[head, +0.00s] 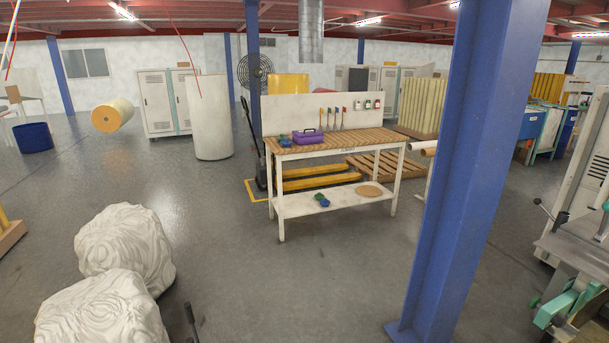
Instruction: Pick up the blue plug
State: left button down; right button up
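I cannot tell for sure which thing is the blue plug. A small blue object (285,142) lies at the left end of the slatted wooden top of the white workbench (275,172), beside a purple toolbox (307,136). Another small blue object (325,203) lies on the bench's lower shelf, against a green one (318,197). All are too small to make out in detail. The bench stands across the floor, well away from me. Neither of my grippers is in view.
A blue column (455,170) stands close on the right, near the bench's right end. White wrapped bundles (125,245) sit at lower left. A machine (580,240) fills the right edge. A yellow pallet truck (320,183) is behind the bench. Open floor (230,240) lies before it.

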aim_at(287, 143)
jog(key=z, duration=0.2)
jog(key=i, duration=2.45)
jog(key=u, duration=0.4)
jog(key=i, duration=2.35)
jog(key=u, duration=0.95)
jog(key=i, duration=0.75)
jog(key=u, duration=0.15)
